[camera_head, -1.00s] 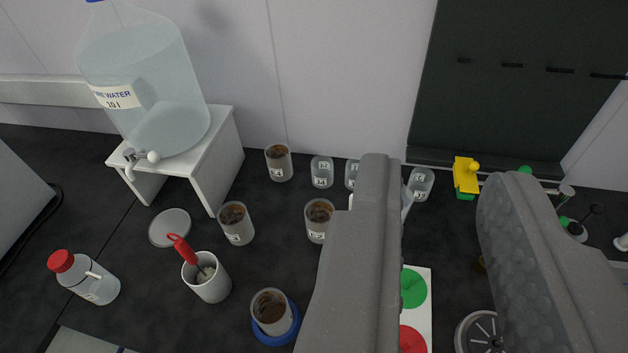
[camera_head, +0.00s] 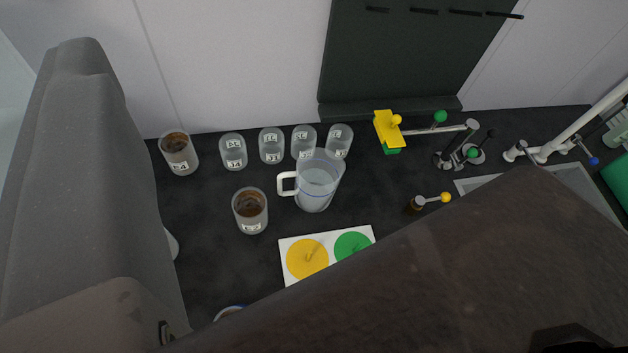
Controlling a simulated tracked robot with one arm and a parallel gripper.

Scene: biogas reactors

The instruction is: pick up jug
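The jug (camera_head: 318,186) is clear plastic with a white handle on its left side and a blue line round it. It stands upright on the dark bench in the middle of the view. My gripper (camera_head: 300,120) is open, with one grey finger large at the left and the other dark and large across the lower right. The jug shows in the wide gap between the fingers, apparently farther off, and neither finger is seen touching it.
Several labelled clear cups (camera_head: 271,146) stand close behind the jug. Brown-filled cups (camera_head: 250,212) stand at its left. A white card with yellow and green discs (camera_head: 307,258) lies in front. A yellow-green device (camera_head: 388,130) and metal taps (camera_head: 466,145) stand right.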

